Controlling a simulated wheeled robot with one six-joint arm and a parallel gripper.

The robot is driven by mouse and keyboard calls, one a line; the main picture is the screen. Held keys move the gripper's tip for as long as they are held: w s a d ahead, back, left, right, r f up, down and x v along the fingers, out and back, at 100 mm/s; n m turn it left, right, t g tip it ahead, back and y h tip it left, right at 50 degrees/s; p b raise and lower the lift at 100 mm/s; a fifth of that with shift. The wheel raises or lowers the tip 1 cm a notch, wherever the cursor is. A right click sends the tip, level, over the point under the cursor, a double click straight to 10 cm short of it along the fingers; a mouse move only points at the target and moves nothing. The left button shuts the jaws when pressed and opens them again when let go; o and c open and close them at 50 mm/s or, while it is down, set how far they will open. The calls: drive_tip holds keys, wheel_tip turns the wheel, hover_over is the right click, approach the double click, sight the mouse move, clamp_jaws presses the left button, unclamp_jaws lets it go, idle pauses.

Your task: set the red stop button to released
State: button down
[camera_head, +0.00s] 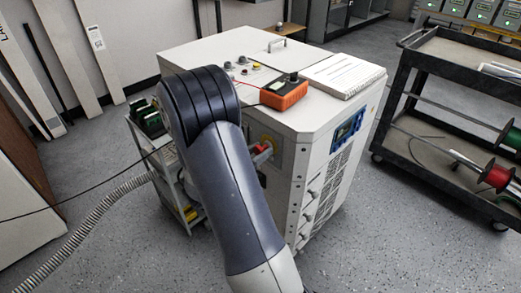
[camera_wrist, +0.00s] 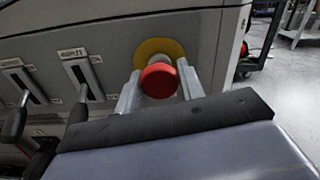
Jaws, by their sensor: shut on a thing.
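The red stop button (camera_wrist: 159,80) sits on a round yellow plate (camera_wrist: 163,47) on the grey side panel of the white cabinet (camera_head: 310,140). In the wrist view my gripper (camera_wrist: 158,88) has one finger on each side of the red button and is shut on it. In the head view the red button (camera_head: 262,149) shows just right of my arm, in front of its yellow plate. My arm hides most of the gripper there. Whether the button is pressed in or released, I cannot tell.
Black lever handles (camera_wrist: 80,72) in slots stand left of the button. An orange meter (camera_head: 285,95) and a white binder (camera_head: 343,75) lie on the cabinet top. A black cart (camera_head: 450,120) with cable spools stands at the right. The floor between is clear.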

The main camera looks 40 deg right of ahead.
drive_tip(key=c, duration=0.9)
unclamp_jaws()
drive_tip(key=shift+a, duration=0.15)
drive_tip(key=shift+a, duration=0.1)
drive_tip(key=a+p, duration=0.1)
drive_tip(key=a, duration=0.9)
drive_tip(key=shift+s+a, duration=0.3)
drive_tip(key=shift+s, duration=0.15)
drive_tip(key=shift+d, duration=0.1)
drive_tip(key=d, duration=0.4)
drive_tip(key=d+b, duration=0.1)
drive_tip(key=d, duration=0.3)
drive_tip(key=w+d, duration=0.1)
drive_tip(key=d, duration=0.2)
drive_tip(key=shift+d, duration=0.4)
